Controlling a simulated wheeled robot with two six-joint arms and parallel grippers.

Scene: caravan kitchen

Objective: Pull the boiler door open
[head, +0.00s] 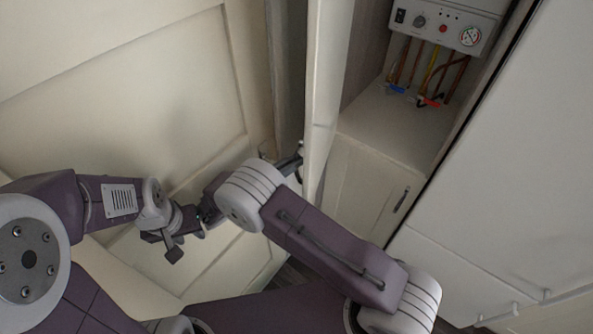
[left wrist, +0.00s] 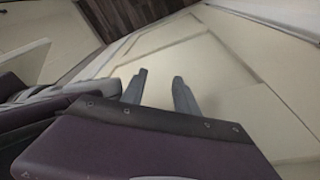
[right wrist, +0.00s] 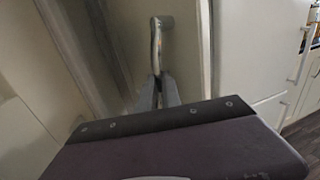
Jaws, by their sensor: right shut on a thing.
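The boiler door (head: 322,95) is a tall cream panel, seen nearly edge-on in the head view. It stands swung out from its cupboard, and the boiler (head: 445,22) shows inside. My right gripper (head: 292,162) is at the door's left side. In the right wrist view, my right gripper (right wrist: 158,92) is shut on the upright metal door handle (right wrist: 156,48). My left gripper (head: 168,240) is low at the left, away from the door. In the left wrist view, the left gripper's fingers (left wrist: 158,92) are apart with nothing between them.
A cream panelled surface (head: 130,90) fills the left of the head view, close to my left arm. Below the boiler are pipes (head: 430,68), a shelf (head: 385,122) and a lower cupboard door (head: 365,190). A large white front (head: 510,170) stands at the right.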

